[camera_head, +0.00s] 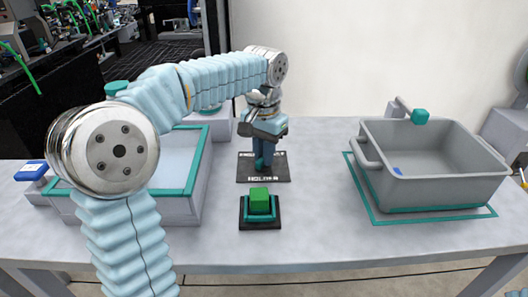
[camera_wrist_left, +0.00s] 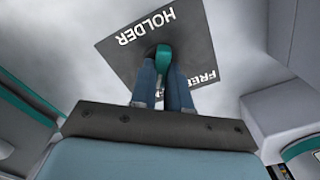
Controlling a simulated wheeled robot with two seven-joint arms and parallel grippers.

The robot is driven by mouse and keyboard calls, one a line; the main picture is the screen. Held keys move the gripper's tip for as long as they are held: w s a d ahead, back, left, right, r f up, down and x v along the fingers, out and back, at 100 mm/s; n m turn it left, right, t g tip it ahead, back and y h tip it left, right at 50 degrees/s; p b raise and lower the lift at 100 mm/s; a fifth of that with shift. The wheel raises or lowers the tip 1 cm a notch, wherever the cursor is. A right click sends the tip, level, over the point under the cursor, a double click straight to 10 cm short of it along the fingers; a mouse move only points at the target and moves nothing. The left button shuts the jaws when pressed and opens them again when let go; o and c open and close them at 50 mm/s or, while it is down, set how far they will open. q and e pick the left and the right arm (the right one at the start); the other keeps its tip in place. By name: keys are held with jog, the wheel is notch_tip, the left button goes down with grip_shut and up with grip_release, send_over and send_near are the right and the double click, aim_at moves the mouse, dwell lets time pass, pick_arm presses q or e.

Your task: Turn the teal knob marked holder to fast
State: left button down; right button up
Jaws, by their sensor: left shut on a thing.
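The teal knob (camera_wrist_left: 163,58) stands on a dark plate (camera_wrist_left: 193,25) lettered HOLDER, with a partly covered word beginning FRE on another side. My left gripper (camera_wrist_left: 163,85) reaches down from above with its two blue fingers shut on the knob. In the head view my left gripper (camera_head: 263,160) is over the dark plate (camera_head: 280,175) and hides most of the knob. A word fast cannot be read in either view. My right gripper does not show.
A green block (camera_head: 259,198) sits in a teal cradle on a dark pad in front. A teal-rimmed tote (camera_head: 200,165) stands left, partly behind my arm. A grey tote (camera_head: 430,195) stands right on a teal outline. Clear table lies between the plate and the grey tote.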

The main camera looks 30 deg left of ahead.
pick_arm(q)
jog(key=c, duration=1.1)
grip_release()
notch_tip(320, 180, up, 14)
jog(key=shift+f, duration=0.15)
